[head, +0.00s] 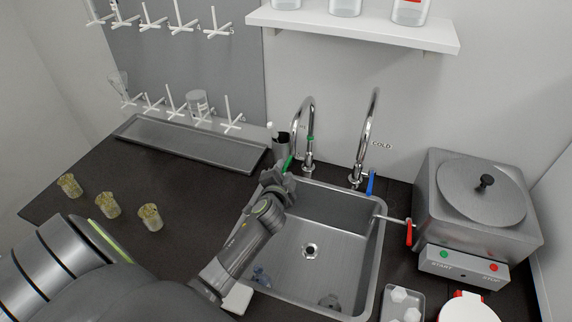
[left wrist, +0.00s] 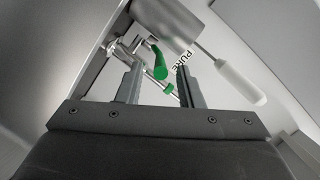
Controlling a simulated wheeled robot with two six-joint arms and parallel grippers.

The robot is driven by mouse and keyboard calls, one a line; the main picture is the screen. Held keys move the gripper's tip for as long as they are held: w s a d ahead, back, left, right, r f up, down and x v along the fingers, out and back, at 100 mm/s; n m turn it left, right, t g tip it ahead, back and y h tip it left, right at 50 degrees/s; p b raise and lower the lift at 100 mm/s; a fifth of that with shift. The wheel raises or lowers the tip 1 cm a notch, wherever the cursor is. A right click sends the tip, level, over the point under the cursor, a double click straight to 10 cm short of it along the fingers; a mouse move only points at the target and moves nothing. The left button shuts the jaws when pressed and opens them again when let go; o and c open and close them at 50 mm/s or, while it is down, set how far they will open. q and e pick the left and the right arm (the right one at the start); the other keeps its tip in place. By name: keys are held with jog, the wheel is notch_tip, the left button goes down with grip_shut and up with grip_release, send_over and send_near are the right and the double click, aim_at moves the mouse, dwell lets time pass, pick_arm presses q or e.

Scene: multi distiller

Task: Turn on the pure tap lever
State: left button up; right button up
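The pure tap (head: 309,130) is a curved chrome faucet with a green ring, standing behind the sink at its left back corner. Its green lever (head: 288,163) shows just beyond my left gripper (head: 276,180). In the left wrist view the green lever (left wrist: 158,64) appears between the two fingertips of my left gripper (left wrist: 158,76), with a gap on its right side. The fingers are apart, and I cannot tell whether either touches the lever. The word PURE (left wrist: 182,60) shows on the wall behind. My right gripper is not in view.
The cold tap (head: 369,130) with a blue lever (head: 371,183) stands to the right. The steel sink (head: 345,225) lies below the taps. A steel boiler (head: 455,210) with a red-handled tap (head: 409,233) is at the right. A metal tray (head: 190,145) and a dark cylinder (head: 281,148) are to the left.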

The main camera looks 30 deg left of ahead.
aim_at(286, 164)
pick_arm(q)
jog(key=shift+x, duration=1.95)
grip_shut()
